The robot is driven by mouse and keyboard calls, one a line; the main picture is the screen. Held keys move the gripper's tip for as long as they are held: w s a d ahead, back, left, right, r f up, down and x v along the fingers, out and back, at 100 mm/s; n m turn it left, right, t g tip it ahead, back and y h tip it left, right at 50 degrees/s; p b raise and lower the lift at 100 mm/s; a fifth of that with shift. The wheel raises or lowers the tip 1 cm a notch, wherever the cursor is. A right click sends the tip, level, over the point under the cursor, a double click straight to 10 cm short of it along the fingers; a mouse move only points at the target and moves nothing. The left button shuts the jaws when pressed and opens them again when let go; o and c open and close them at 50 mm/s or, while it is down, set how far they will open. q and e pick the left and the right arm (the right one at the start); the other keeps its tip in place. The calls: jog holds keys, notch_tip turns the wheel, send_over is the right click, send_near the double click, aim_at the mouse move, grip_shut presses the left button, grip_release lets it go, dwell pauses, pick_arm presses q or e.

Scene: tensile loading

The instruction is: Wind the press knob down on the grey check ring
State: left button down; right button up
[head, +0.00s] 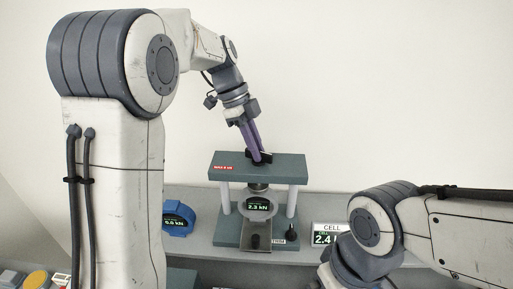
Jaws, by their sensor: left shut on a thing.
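The press (230,171) stands on the grey bench with a dark top beam on two light posts. My left gripper (260,155) points down at the top of the beam, shut on the black press knob (266,159), which its purple fingers partly hide. The grey check ring (243,211) stands upright inside the press under the ram; its display reads about 2.3 kN. The ram's lower end appears to meet the ring's top. My right arm comes in at the lower right; its gripper is out of view.
A blue ring (170,222) with a display near 0.0 kN stands left of the press. A CELL readout (328,230) showing about 2.4 stands to the right, partly behind my right arm. A red label is on the beam. A yellow round thing (37,278) lies at the lower left.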

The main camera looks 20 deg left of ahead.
pick_arm(q)
jog(key=c, duration=0.9)
grip_release()
jog(key=b+v, duration=0.1)
jog(key=v, duration=0.9)
jog(key=shift+r, duration=0.25)
